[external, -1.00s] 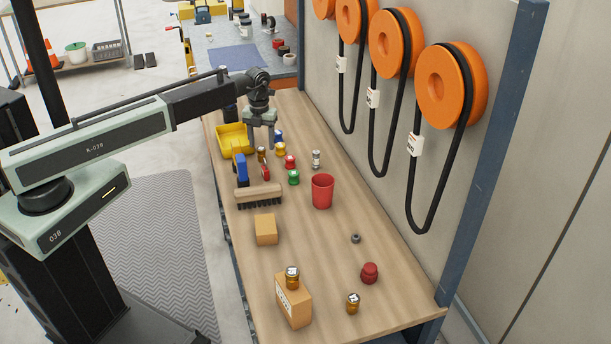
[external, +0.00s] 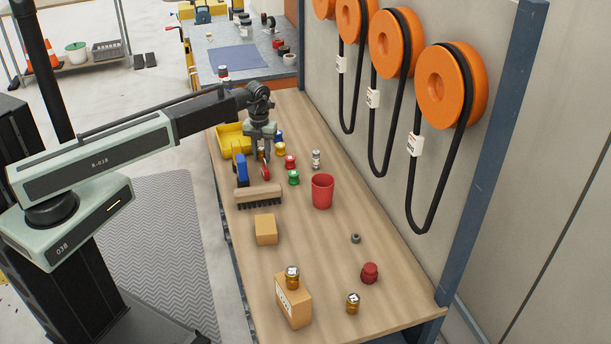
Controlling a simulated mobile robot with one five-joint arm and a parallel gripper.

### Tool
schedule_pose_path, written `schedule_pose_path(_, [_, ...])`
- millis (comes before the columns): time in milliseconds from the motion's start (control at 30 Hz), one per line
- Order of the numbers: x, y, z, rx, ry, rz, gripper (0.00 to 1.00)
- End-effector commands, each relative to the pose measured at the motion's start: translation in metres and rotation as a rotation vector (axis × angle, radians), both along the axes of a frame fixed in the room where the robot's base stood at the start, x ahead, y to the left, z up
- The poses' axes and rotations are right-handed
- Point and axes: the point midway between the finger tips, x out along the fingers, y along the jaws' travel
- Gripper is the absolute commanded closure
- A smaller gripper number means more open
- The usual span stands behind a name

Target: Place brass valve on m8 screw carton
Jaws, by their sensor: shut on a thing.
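My gripper (external: 262,152) is low over the far part of the wooden bench, just right of the yellow bin. It is shut on a small brass valve (external: 261,157), mostly hidden by the fingers; whether it is clear of the bench cannot be told. A tan carton with a white label (external: 294,308) stands at the near end of the bench, its print too small to read; it looks like the m8 screw carton. A brass valve with a silver top (external: 292,279) stands on it. Another brass valve (external: 353,304) stands on the bench to its right.
Close to my gripper are the yellow bin (external: 233,137), blue, yellow, red (external: 290,162) and green (external: 293,178) valves, a blue-handled tool and a brush (external: 259,196). A red cup (external: 322,191), plain tan box (external: 265,230), grey nut and red knob (external: 370,273) stand nearer.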

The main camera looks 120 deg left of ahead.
Motion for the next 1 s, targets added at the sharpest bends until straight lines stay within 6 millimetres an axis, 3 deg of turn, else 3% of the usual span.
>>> schedule_pose_path(267, [0.0,0.0,0.023,0.0,0.0,0.0,1.0])
schedule_pose_path(633, [0.0,0.0,0.097,0.0,0.0,0.0,1.0])
schedule_pose_path(1000, [0.0,0.0,0.1,0.0,0.0,0.0,1.0])
